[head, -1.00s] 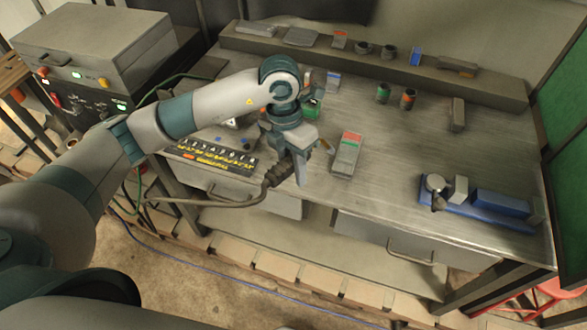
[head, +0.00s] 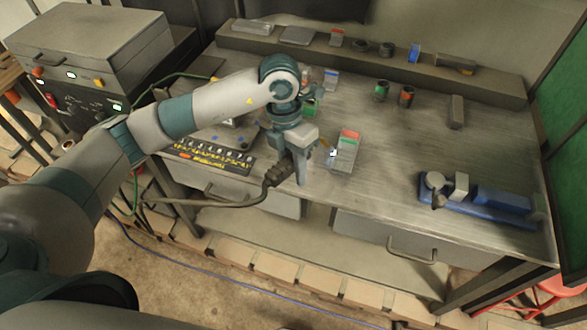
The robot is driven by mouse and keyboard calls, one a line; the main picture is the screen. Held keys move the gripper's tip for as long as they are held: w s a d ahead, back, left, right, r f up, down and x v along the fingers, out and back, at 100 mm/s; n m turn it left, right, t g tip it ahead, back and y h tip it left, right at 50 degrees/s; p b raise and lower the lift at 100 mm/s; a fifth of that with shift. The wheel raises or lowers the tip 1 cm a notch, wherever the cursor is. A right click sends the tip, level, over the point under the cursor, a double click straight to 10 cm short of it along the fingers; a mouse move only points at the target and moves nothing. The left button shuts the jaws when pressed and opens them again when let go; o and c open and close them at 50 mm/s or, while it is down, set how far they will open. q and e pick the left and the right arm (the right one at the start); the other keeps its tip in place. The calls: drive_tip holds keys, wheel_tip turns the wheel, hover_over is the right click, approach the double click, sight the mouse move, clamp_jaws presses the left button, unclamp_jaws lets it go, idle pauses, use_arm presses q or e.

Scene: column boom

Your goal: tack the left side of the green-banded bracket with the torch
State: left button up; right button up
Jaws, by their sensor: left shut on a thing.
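My left gripper (head: 302,168) is shut on the torch (head: 277,176), whose dark handle and cable hang at the front of the bench. The torch's copper-coloured tip pokes out to the right of the gripper. A small bright white spot with a faint bluish glow shows at that tip, at the left edge of the green-banded bracket (head: 344,158). The bracket is a grey block with a green band and a red patch at its far end, lying on the metal bench. Whether the tip touches it I cannot tell. My right gripper is not in view.
A blue fixture (head: 500,200) sits at the bench's right. A green-banded can (head: 382,90) and an orange-banded can (head: 406,96) stand behind. A rear ledge (head: 300,52) bears several small parts. A black-and-yellow strip (head: 208,155) lies left. The bench middle right is clear.

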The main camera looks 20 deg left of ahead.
sight(290, 160)
use_arm(q)
drive_tip(key=shift+b, duration=0.3)
idle(0.6)
idle(1.1)
drive_tip(key=shift+r, duration=0.15)
idle(0.4)
drive_tip(key=shift+s+a+r+p, duration=0.15)
drive_tip(key=shift+r+p, duration=0.35)
drive_tip(key=shift+r, duration=0.25)
drive_tip(key=shift+s+a+r+p, duration=0.15)
drive_tip(key=shift+r+p, duration=0.3)
drive_tip(key=shift+r, duration=0.3)
drive_tip(key=shift+s+a+r+p, duration=0.15)
drive_tip(key=shift+r+p, duration=0.2)
drive_tip(key=shift+r, duration=0.35)
drive_tip(key=shift+s+a+r+p, duration=0.15)
drive_tip(key=shift+r+p, duration=0.25)
drive_tip(key=shift+r, duration=0.25)
drive_tip(key=shift+s+a+r+p, duration=0.15)
drive_tip(key=shift+r+p, duration=0.2)
drive_tip(key=shift+r, duration=0.35)
drive_tip(key=shift+s+a+r+p, duration=0.15)
drive_tip(key=shift+r+p, duration=0.15)
drive_tip(key=shift+r, duration=0.25)
